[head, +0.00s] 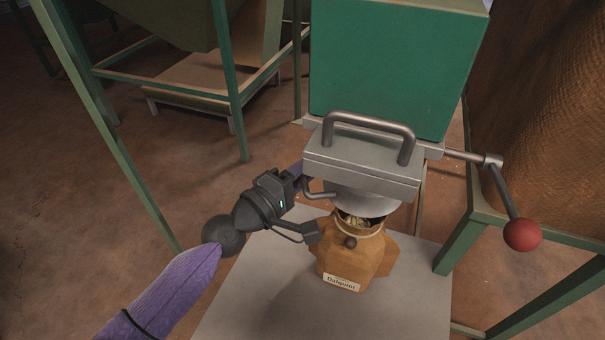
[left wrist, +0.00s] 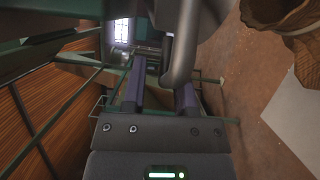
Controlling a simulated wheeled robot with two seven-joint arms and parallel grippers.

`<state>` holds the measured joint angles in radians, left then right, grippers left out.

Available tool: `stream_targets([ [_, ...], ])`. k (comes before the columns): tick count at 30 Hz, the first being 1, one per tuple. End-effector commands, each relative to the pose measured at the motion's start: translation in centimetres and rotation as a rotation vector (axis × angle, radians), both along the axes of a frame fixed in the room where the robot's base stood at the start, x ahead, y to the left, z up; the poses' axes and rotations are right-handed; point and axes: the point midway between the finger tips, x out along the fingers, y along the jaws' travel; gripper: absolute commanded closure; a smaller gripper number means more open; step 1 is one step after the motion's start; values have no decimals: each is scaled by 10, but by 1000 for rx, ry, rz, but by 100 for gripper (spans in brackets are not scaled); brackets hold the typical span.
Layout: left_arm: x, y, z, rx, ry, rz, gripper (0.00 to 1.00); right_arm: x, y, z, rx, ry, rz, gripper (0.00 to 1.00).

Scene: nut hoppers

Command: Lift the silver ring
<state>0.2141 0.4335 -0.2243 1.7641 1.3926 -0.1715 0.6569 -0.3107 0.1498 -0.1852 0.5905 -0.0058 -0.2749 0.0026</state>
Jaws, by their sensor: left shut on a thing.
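The silver ring (head: 345,200) sits around the spout under the hopper, above the open mouth of a tan sack. Its curved metal handle (head: 314,193) sticks out to the left, and the handle also shows large in the left wrist view (left wrist: 184,50). My left gripper (head: 299,175) reaches in from the left and is shut on this handle. In the left wrist view, the handle's end lies between the two fingers (left wrist: 160,95). The far side of the ring is hidden by the metal gate housing. My right gripper is not in view.
A green hopper (head: 395,65) with a metal gate box and grey bar handle (head: 368,122) stands above. A lever with a red knob (head: 522,235) is at right. The tan sack (head: 350,262) stands on a pale board (head: 270,310). Green frame legs stand left and right.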

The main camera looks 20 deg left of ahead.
Motion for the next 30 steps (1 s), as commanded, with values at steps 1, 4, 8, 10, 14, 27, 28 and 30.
stream_targets([
  [1,1,0,2,-1,-5,2,63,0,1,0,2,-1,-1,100],
  [4,0,0,1,0,-2,1,47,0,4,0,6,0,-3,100],
  [8,0,0,0,0,1,0,47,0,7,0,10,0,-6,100],
  [10,-1,0,-1,1,3,0,47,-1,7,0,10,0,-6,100],
  [14,-11,5,-3,3,5,-1,47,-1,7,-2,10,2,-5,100],
  [27,-87,39,-8,1,5,0,47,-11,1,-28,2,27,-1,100],
  [28,-88,40,-8,2,4,0,47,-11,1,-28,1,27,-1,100],
  [30,-90,41,-5,1,2,-1,47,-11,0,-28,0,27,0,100],
])
